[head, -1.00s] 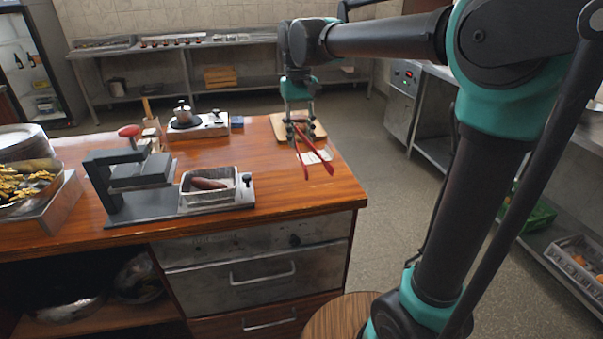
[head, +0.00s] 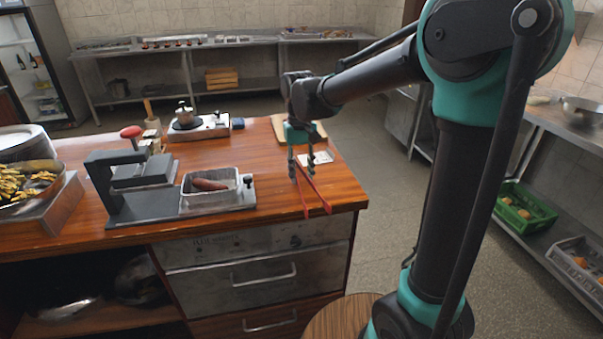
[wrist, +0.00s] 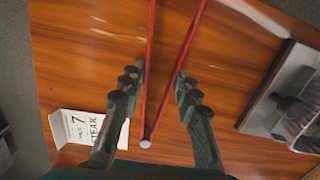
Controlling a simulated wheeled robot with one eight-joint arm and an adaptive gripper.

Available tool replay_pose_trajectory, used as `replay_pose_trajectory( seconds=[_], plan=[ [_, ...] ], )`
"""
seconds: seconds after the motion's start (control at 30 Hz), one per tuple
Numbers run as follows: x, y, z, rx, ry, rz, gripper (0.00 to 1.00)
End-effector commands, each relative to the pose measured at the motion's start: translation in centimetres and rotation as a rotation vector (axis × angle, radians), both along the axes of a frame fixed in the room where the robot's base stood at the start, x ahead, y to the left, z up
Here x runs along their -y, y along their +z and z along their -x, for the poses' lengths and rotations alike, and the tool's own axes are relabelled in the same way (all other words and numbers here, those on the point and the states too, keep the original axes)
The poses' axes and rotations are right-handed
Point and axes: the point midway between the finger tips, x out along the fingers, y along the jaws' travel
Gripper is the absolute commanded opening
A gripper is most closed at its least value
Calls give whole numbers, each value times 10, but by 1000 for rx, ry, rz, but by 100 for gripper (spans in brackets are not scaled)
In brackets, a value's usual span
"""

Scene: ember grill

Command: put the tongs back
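The red tongs (head: 314,191) are between the fingers of my gripper (head: 304,163), over the front right part of the wooden counter. In the wrist view the tongs (wrist: 148,100) show two spread red arms joined at a grey pivot near the bottom. The fingers of my gripper (wrist: 160,76) bear on the outer sides of the two arms, so it is shut on the tongs. The far ends of the tongs run out of the wrist view. In the head view they reach the counter's front edge; whether they touch the wood I cannot tell.
A white card (wrist: 88,130) reading "7 STEAK" lies beside my gripper. A cutting board (head: 290,130) is behind it. A grey press (head: 130,187) and a metal tray with a sausage (head: 210,184) stand to the left. The counter's right edge is close.

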Motion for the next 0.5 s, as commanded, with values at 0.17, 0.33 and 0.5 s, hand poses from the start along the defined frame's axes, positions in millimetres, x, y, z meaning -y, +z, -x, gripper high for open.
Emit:
replay_pose_trajectory(
  seconds=[0.17, 0.33, 0.5],
  plan=[
    [0, -2, 0, 0, 0, 0, 34],
    [0, -1, 0, 0, 0, 0, 53],
    [0, -1, 0, 0, 0, 0, 53]
  ],
)
